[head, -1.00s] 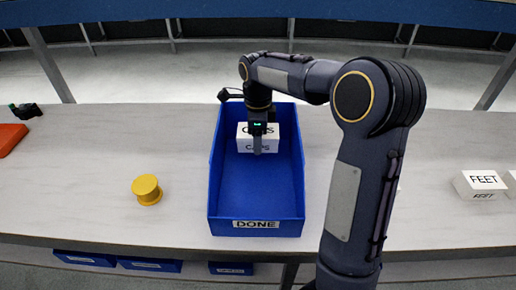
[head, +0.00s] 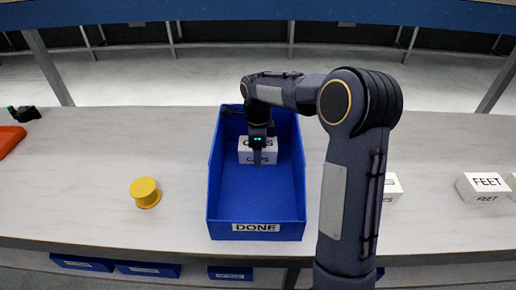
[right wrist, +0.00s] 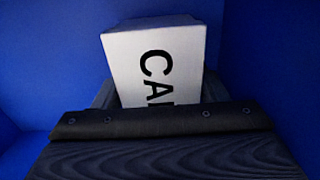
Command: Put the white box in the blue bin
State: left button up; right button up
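The white box (head: 257,157), lettered CAPS, is inside the blue bin (head: 257,213), toward its far end. The bin stands on the table and has a DONE label on its front. My right gripper (head: 258,158) points down at the box from above, inside the bin. In the right wrist view the white box (right wrist: 155,62) sits between the two fingers, which lie against its sides, so the gripper is shut on it. Whether the box touches the bin floor I cannot tell. My left gripper is not in view.
A yellow spool (head: 145,192) stands left of the bin. A white FEET box (head: 484,187) is at the right, and another white box (head: 390,190) is partly behind my right arm. An orange object (head: 9,140) and a black object (head: 24,113) are at the far left.

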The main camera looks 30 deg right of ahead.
jog(key=o, duration=0.3)
jog(key=shift+r, duration=0.1)
notch_tip(320, 180, up, 12)
jog(key=p, duration=0.3)
dwell(0.6)
